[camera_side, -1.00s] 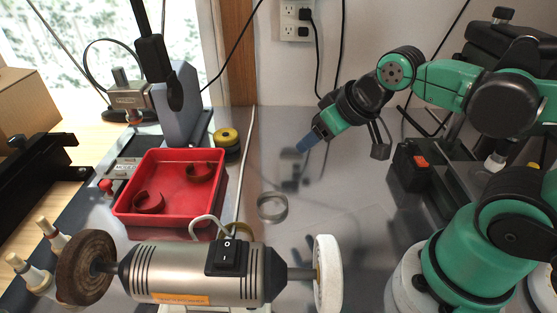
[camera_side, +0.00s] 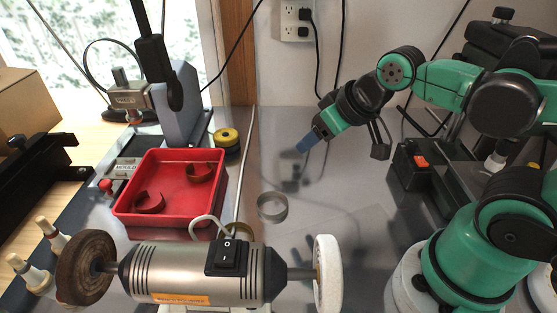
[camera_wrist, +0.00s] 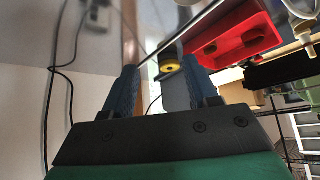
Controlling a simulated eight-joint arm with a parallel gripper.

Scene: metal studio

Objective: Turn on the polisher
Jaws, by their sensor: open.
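The polisher (camera_side: 190,274) is a silver motor at the bottom of the side view. It has a brown wheel (camera_side: 86,267) on the left and a white wheel (camera_side: 328,274) on the right. A black rocker switch (camera_side: 228,254) sits on top of its body; which way it is pressed is too small to tell. My gripper (camera_side: 303,147) is above the metal table, behind and to the right of the polisher, well apart from the switch. In the wrist view my gripper (camera_wrist: 160,85) shows two blue fingers spread apart with nothing between them.
A red tray (camera_side: 128,208) with two brown curved pieces lies behind the polisher. A metal ring (camera_side: 272,207) stands on the table below my gripper. A yellow spool (camera_side: 226,138) is behind the tray. The table around the ring is mostly clear.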

